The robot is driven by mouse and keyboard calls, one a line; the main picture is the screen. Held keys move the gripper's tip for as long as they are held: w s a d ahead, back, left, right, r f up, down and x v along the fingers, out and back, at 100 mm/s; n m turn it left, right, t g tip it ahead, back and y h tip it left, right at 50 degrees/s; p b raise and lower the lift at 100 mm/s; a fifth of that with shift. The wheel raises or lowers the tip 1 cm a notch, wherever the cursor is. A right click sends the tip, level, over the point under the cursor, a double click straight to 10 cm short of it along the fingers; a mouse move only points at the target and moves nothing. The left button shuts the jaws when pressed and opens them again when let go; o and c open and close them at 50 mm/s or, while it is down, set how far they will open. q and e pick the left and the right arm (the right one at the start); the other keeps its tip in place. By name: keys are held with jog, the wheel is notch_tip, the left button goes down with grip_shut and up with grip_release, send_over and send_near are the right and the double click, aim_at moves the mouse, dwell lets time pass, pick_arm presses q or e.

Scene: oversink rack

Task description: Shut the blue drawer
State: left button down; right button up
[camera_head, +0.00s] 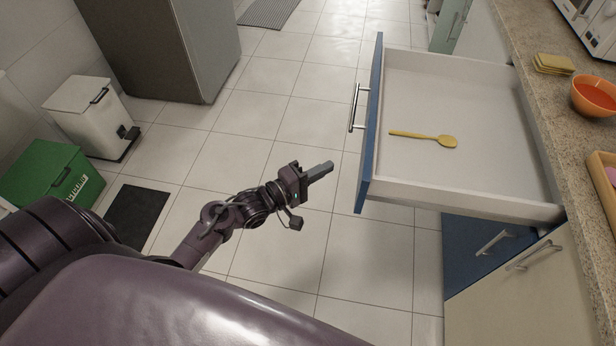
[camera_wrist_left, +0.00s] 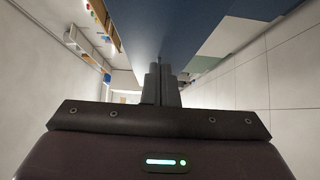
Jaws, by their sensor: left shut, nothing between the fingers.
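The blue drawer (camera_head: 371,124) is pulled far out from under the counter. Its blue front faces left in the head view, with a metal bar handle (camera_head: 357,107) on it. A yellow wooden spoon (camera_head: 424,137) lies inside on the white bottom. My left gripper (camera_head: 322,171) is shut and empty, to the left of the drawer front, with a gap between them in the head view. In the left wrist view the shut fingers (camera_wrist_left: 161,84) point toward a blue surface (camera_wrist_left: 165,30). My right gripper is not in view.
The granite counter (camera_head: 545,95) on the right holds an orange bowl (camera_head: 597,95), yellow sponges (camera_head: 553,63) and a wooden tray (camera_head: 604,185). Lower cabinet fronts with handles are below the drawer. A green box (camera_head: 40,178) and white bin (camera_head: 92,115) stand far left.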

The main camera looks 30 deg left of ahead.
pick_arm(q)
jog(key=w+d, duration=0.3)
jog(key=d, duration=0.2)
jog(key=shift+w, duration=0.15)
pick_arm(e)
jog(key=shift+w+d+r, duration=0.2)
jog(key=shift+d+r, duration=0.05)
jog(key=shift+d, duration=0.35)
pick_arm(q)
jog(key=shift+d+p, duration=0.1)
jog(key=shift+p, duration=0.25)
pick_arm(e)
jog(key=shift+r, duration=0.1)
